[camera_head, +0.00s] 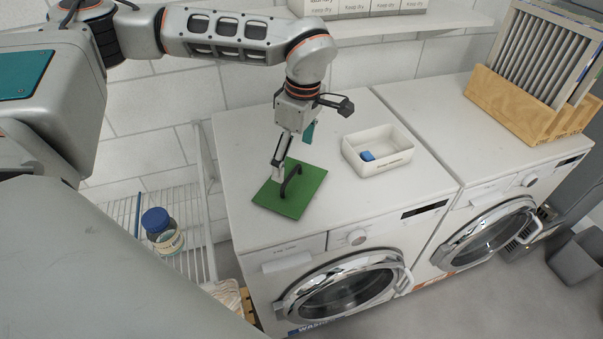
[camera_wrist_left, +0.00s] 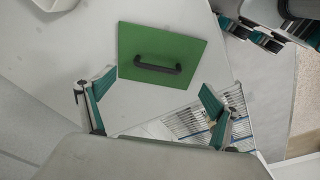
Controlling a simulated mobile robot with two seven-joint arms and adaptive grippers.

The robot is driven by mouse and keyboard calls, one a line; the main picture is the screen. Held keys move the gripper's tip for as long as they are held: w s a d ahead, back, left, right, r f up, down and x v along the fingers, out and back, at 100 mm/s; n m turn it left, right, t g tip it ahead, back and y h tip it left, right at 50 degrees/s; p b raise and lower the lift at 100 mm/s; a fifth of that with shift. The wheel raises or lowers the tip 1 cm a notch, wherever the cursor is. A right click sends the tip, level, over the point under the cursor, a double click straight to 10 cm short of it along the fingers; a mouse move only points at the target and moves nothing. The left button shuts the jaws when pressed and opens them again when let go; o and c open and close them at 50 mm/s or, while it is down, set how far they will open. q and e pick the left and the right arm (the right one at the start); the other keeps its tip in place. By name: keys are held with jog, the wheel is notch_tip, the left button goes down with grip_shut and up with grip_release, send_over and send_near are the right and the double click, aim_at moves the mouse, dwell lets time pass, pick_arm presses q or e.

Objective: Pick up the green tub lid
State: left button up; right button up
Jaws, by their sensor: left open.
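The green tub lid (camera_head: 302,196) is a flat green square with a dark arched handle. It lies flat on top of the left washing machine, near its left edge. My left gripper (camera_head: 291,155) is open and empty, its fingers pointing down just behind the handle. In the left wrist view the lid (camera_wrist_left: 190,48) lies ahead of my left gripper's two spread fingers (camera_wrist_left: 157,84), and the handle shows whole between and beyond them. Grey and teal parts that look like my right gripper (camera_wrist_left: 250,32) show at the upper right; their opening is unclear.
A white tray (camera_head: 352,159) with a small blue item stands right of the lid. The left washing machine (camera_head: 375,208) is otherwise clear on top. A wire rack (camera_head: 190,215) with a blue-capped jar (camera_head: 160,228) is left. A wooden holder with panels (camera_head: 500,101) stands at the far right.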

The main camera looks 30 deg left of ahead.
aim_at(291, 174)
pick_arm(q)
jog(key=shift+s+a+f, duration=0.1)
jog(key=shift+f, duration=0.5)
jog(key=shift+s+a+f, duration=0.1)
jog(key=shift+f, duration=0.9)
jog(key=f, duration=0.3)
jog(key=shift+w+a+f, duration=0.25)
jog(key=shift+w+a, duration=0.05)
jog(key=shift+a, duration=0.05)
jog(key=shift+f, duration=0.4)
pick_arm(e)
jog(key=shift+s+f, duration=0.3)
jog(key=shift+s, duration=0.35)
pick_arm(q)
jog(key=c, duration=1.2)
